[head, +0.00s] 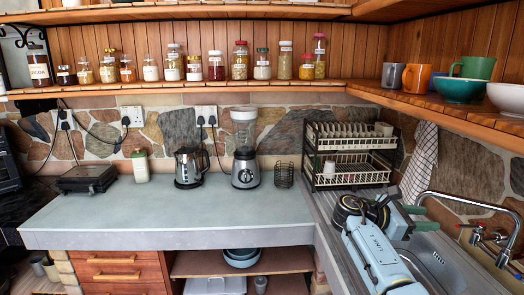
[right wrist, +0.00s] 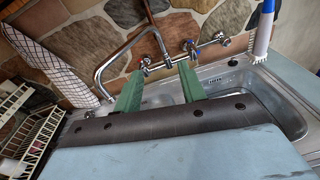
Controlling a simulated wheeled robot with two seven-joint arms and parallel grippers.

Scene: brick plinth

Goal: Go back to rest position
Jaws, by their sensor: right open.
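My right arm reaches in from the bottom right of the head view, over the sink. Its right gripper (head: 412,218) is near the sink's left part, small and partly hidden behind my own wrist. In the right wrist view the right gripper (right wrist: 160,88) shows two green fingers standing apart, with nothing held between them. The sink (right wrist: 222,88) and the tap (right wrist: 150,35) lie beyond the fingers. My left gripper is in neither view.
A dish rack (head: 348,172) stands behind my right arm, with a checked towel (head: 420,165) hanging beside it. The tap (head: 470,202) arches at the right. A blender (head: 245,160) and kettle (head: 188,168) stand at the back; the front of the grey worktop (head: 160,215) is clear.

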